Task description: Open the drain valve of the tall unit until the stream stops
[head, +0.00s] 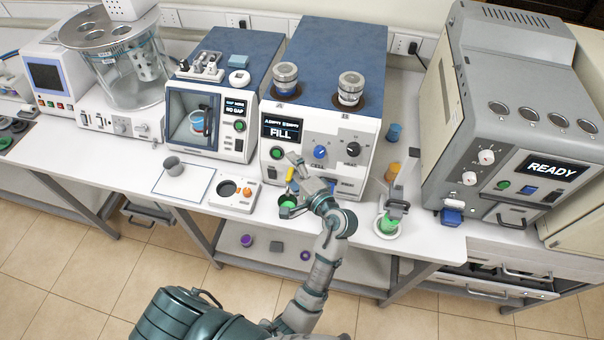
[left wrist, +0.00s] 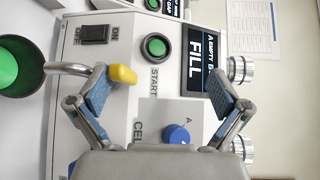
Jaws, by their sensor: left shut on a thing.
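The white unit with a blue top (head: 335,55) stands mid-bench, and its screen (head: 282,132) reads "A EMPTY", "B EMPTY" (small text, partly unclear) and "FILL". A yellow-tipped valve lever (head: 290,174) is low on its front; in the left wrist view the yellow tip (left wrist: 123,75) touches one finger. A green cup (head: 288,203) sits below, and its green inside (left wrist: 8,68) shows beside the metal spout (left wrist: 66,68). No stream is discernible. My right gripper is not in view.
A grey unit (head: 520,95) reading "READY" stands right. A white dish (head: 386,231) with a green item is by the front edge. An oven-like unit (head: 212,125) and a white block with a round hole (head: 233,192) are left. A lower shelf holds small items.

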